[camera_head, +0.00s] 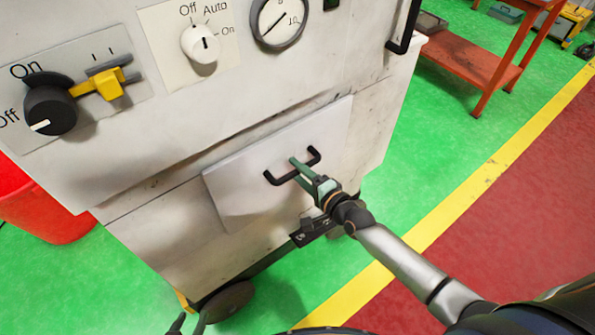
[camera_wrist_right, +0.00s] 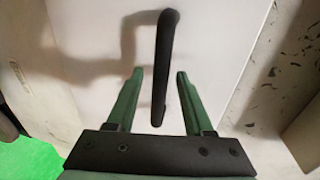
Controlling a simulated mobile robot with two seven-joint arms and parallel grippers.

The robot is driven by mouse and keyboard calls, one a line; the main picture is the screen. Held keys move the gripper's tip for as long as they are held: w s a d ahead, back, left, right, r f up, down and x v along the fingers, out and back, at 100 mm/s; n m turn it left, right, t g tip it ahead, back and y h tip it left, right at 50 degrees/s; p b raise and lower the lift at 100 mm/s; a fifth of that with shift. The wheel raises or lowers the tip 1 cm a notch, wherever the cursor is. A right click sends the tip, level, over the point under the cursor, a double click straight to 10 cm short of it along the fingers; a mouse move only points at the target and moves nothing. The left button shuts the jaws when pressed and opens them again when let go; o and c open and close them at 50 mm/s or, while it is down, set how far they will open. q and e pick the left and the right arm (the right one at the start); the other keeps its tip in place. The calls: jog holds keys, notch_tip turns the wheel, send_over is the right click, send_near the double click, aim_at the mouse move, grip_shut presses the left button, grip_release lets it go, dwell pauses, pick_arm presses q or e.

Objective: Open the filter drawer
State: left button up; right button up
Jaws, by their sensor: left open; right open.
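The filter drawer (camera_head: 235,195) is a pale flat panel low on the front of the white machine, and it looks shut. Its black bar handle (camera_head: 279,180) sits at the panel's middle. My right gripper (camera_head: 301,172) is at the handle with its green fingers open. In the right wrist view, the handle (camera_wrist_right: 161,70) stands between the two fingers (camera_wrist_right: 153,95), with a gap on each side. My left gripper (camera_head: 189,325) shows only partly at the bottom edge, open and well away from the drawer.
Above the drawer are a black knob (camera_head: 50,111) with a yellow lever (camera_head: 108,84), a white selector (camera_head: 201,45) and a gauge (camera_head: 281,20). A red bin (camera_head: 45,215) stands at left, an orange cart (camera_head: 465,58) at back right.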

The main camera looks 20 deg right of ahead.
jog(key=shift+w+a, duration=0.15)
jog(key=shift+w, duration=0.2)
grip_shut()
dwell(1.3)
